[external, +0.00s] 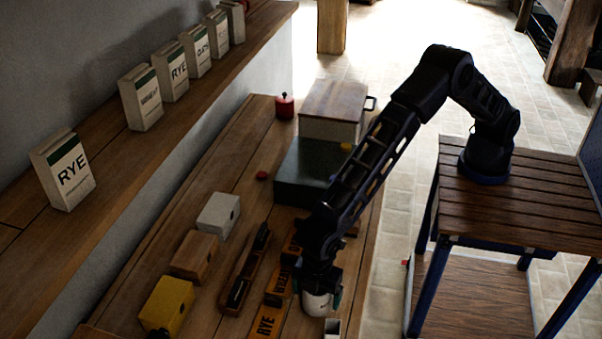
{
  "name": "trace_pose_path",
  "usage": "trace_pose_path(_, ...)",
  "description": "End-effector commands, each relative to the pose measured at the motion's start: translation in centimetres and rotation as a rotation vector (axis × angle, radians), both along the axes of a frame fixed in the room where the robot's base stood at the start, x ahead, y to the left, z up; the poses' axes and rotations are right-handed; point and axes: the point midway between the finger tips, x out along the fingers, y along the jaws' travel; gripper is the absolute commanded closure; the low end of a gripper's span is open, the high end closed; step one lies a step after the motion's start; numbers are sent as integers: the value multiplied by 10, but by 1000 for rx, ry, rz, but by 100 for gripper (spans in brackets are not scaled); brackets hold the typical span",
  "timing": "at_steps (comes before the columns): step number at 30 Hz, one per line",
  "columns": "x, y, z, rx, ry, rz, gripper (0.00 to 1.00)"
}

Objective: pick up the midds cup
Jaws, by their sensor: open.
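A small white cup (316,304) stands near the right edge of the wooden bench, at the bottom of the view. No lettering on it can be read, so I cannot tell whether it is the midds cup. My gripper (323,292) points down right at this cup and hides its top. The jaws are open, with a finger showing at the cup's right side. I cannot tell whether the fingers touch it.
Orange strips marked RYE (267,320) lie left of the cup. A small pale open container (332,327) stands close in front. A long wooden tray (244,270) and yellow (166,303), brown (195,255) and white (218,213) boxes lie further left. A dark green box (300,172) stands behind.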

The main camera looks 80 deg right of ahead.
Motion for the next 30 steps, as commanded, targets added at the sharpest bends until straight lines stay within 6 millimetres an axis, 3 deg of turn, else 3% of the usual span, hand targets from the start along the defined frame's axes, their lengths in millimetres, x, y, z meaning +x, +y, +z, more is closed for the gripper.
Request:
trace_pose_path(3, -1, 0, -13, 0, 1, 0, 12)
trace_pose_path(10, 0, 0, -14, 0, 0, 0, 12)
trace_pose_path(18, 0, 0, -14, 0, 0, 0, 65)
trace_pose_path(26, 0, 0, -12, 1, 0, 0, 66)
trace_pose_path(30, 0, 0, -2, 2, 0, 0, 66)
